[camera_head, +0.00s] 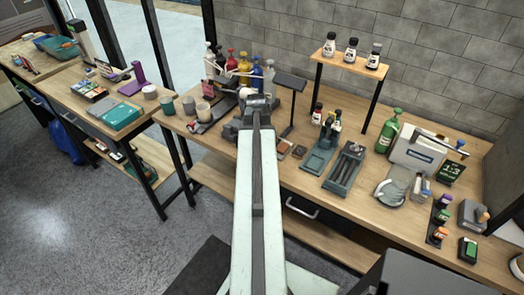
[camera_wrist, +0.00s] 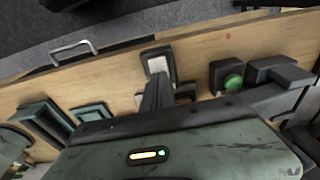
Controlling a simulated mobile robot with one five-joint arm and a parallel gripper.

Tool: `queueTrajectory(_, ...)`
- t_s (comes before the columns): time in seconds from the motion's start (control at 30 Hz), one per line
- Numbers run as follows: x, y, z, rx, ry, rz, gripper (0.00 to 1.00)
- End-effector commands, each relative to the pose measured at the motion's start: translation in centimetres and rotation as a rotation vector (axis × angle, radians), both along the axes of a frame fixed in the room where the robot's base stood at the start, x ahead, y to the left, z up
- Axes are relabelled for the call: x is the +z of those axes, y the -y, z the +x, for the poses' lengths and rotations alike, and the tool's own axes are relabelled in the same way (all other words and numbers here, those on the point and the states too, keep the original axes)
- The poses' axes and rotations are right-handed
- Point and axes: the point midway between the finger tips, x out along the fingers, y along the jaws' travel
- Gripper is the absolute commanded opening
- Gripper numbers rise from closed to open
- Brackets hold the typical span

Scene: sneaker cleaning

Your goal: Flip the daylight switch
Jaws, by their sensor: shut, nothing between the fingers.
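A black lamp (camera_head: 291,82) with a flat head on a thin post stands on the bench, just right of my gripper in the head view. My gripper (camera_wrist: 157,90) shows as narrow dark fingers, shut and empty, over the bench in the wrist view. A dark block with a pale face (camera_wrist: 157,66) sits right at the fingertips and may be the daylight switch; its label is not readable. I cannot tell whether the fingers touch it. In the head view my arm hides part of the bench, and no switch can be made out clearly there.
Cups (camera_head: 168,105) and coloured bottles (camera_head: 231,63) stand left of the arm. Green trays (camera_head: 320,160), a raised shelf (camera_head: 346,62) of small bottles and a white box (camera_head: 415,150) are to the right. A green-topped dark block (camera_wrist: 227,78) is near the fingers.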

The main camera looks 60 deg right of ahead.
Motion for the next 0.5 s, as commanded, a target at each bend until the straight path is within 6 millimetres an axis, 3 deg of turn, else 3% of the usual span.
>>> queueTrajectory(0.5,11.6,-1.9,0.1,0.001,0.004,0.007,0.00)
